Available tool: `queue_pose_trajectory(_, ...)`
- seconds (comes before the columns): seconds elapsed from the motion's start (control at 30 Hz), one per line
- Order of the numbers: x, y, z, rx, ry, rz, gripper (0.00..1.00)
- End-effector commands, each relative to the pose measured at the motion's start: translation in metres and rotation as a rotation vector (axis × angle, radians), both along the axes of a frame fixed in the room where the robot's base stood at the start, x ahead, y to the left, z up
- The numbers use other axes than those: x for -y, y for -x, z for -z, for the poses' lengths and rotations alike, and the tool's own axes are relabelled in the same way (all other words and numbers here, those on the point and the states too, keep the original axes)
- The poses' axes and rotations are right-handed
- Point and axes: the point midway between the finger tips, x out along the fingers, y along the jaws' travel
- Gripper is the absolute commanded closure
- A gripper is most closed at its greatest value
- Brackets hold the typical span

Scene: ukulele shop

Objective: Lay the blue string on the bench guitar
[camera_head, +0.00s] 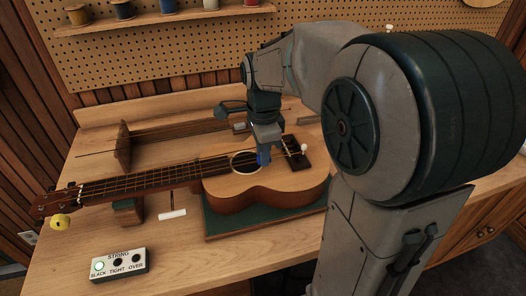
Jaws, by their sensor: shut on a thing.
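The bench guitar (230,186), a small ukulele-like body with pale wood top, lies face up with its neck to the left. A yellow knob (60,221) shows at its headstock (56,201). A small white peg (303,148) stands by the dark bridge (296,156). My gripper (264,153) points down over the top, between sound hole (244,161) and bridge. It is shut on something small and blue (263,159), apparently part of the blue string. The string's length cannot be made out, and I cannot tell if the blue part touches the guitar.
A box marked STRING (119,265) at front left has its SLACK lamp lit. A wooden rack (122,146) with a thin dark rod stands behind the neck. A white stick (172,214) lies below the neck. Spools (123,9) sit on a shelf above.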

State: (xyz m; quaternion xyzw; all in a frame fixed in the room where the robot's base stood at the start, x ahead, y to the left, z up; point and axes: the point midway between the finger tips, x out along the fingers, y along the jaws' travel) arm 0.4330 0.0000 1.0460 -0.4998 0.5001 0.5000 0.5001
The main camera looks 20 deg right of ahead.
Motion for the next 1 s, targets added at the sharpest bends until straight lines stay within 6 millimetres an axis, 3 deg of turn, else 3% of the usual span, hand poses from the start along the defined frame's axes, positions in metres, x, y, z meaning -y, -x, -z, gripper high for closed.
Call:
queue_pose_trajectory(0.33, 0.0002, 0.0001, -0.0001, 0.000, 0.000, 0.000, 1.00)
queue_pose_trajectory(0.37, 0.0002, 0.0001, -0.0001, 0.000, 0.000, 0.000, 0.79)
queue_pose_trajectory(0.43, 0.0002, 0.0001, -0.0001, 0.000, 0.000, 0.000, 0.60)
queue_pose_trajectory(0.63, 0.0001, 0.0001, -0.0001, 0.000, 0.000, 0.000, 0.59)
queue_pose_trajectory(0.7, 0.0002, 0.0000, -0.0001, 0.000, 0.000, 0.000, 0.47)
queue_pose_trajectory(1.0, 0.0002, 0.0000, -0.0011, 0.000, 0.000, 0.000, 0.47)
